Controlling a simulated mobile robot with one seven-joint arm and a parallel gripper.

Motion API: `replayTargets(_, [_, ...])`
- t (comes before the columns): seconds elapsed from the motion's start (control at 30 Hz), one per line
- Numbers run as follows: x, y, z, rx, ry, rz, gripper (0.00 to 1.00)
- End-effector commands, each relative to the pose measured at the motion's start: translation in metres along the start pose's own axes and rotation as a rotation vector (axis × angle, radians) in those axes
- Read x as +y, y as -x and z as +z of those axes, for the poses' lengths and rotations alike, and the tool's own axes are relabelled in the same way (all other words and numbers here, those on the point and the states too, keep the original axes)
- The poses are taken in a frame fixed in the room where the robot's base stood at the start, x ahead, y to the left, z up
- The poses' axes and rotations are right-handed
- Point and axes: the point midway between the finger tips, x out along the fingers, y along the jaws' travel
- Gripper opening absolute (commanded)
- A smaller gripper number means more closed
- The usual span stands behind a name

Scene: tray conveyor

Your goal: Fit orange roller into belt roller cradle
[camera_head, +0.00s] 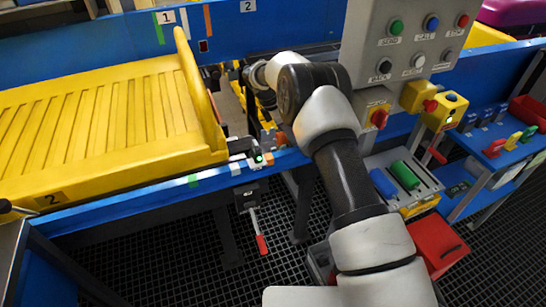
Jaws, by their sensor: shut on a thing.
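My arm reaches over the blue conveyor frame, and my gripper (266,108) points down into the gap right of the yellow tray. It is small and partly hidden by my wrist. It is shut on the orange roller (268,124), of which only a small orange part shows. The belt roller cradle is in this gap; its seats are too small and covered to make out. I cannot tell whether the roller touches the cradle.
A large yellow tray (60,180) marked 2 fills the left conveyor. A grey button panel (408,45) stands right of my arm. Below it, a holder carries a blue roller (383,183) and a green roller (405,175). A red-handled lever (261,243) hangs below the rail.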

Motion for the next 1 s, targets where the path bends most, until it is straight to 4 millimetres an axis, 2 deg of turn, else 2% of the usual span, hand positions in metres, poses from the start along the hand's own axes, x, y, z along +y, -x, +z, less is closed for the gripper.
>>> replayTargets(0.03, [0.023, -0.008, -0.008, 0.000, 0.129, 0.065, 0.00])
replayTargets(0.1, [0.047, -0.003, -0.011, 0.001, 0.305, 0.139, 0.00])
replayTargets(0.2, [0.073, 0.005, -0.017, 0.003, 0.508, 0.222, 0.00])
replayTargets(0.3, [0.089, 0.005, -0.021, 0.002, 0.648, 0.278, 0.00])
replayTargets(0.4, [0.098, 0.004, -0.024, 0.003, 0.731, 0.309, 0.00])
replayTargets(0.57, [0.102, -0.004, -0.029, 0.004, 0.775, 0.323, 0.00])
replayTargets(0.73, [0.101, -0.030, -0.040, 0.004, 0.775, 0.322, 0.00])
replayTargets(1.0, [0.101, -0.059, -0.051, 0.004, 0.775, 0.322, 0.00])
